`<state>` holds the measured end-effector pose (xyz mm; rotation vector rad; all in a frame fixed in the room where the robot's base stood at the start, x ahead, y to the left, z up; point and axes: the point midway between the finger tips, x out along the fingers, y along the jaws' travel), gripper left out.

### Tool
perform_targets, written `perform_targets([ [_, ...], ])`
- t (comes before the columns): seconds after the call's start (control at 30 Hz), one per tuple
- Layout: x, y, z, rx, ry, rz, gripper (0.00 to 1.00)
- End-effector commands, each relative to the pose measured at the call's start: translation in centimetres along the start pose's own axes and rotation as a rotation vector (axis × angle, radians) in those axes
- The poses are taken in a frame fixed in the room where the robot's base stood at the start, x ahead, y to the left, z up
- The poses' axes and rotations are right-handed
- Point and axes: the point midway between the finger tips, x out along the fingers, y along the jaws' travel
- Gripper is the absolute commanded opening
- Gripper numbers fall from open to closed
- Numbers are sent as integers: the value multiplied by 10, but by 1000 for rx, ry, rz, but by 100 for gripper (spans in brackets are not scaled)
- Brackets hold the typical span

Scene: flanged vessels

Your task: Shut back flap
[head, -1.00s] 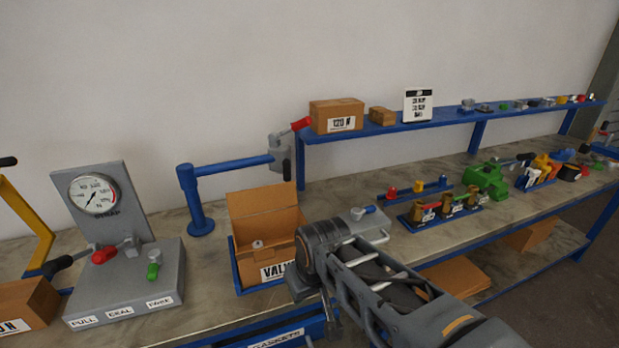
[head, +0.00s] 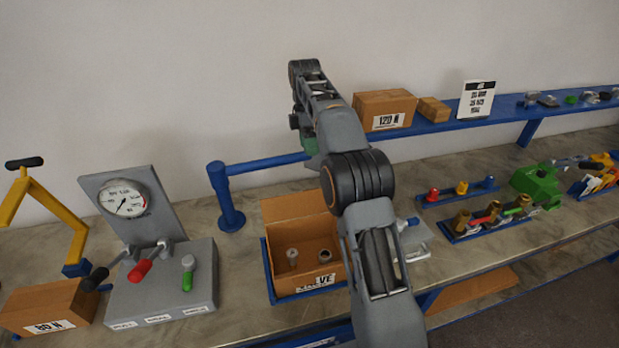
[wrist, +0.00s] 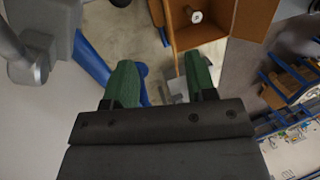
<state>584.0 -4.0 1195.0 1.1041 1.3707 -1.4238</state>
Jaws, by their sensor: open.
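The open cardboard box (head: 303,267) labelled VALVE sits in a blue holder on the bench. Its back flap (head: 295,207) stands up, leaning backward, partly behind my arm at its right end. Inside are a grey fitting (head: 292,257) and a ring-shaped part (head: 322,255). In the wrist view the box (wrist: 205,36) is at the top, with one fitting visible inside. My gripper (wrist: 161,80) is open and empty, its green fingers apart. In the head view its green tips (head: 311,147) show above and behind the box, near the wall.
A blue post with a horizontal arm (head: 226,195) stands behind and left of the box. A grey gauge stand (head: 160,275) is at left. A blue shelf (head: 440,124) with boxes and a sign is at right. Valve racks (head: 490,222) stand on the right bench.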

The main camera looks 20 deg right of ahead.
Motion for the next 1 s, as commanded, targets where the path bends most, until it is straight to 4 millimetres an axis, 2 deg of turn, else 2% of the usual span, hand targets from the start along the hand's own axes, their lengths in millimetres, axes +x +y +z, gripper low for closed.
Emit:
perform_targets([
  [0.23,18,4,-2,-45,-1,-15,51],
  [0.7,98,2,-1,-39,-1,-15,51],
  [1.0,131,2,0,-38,0,-12,51],
])
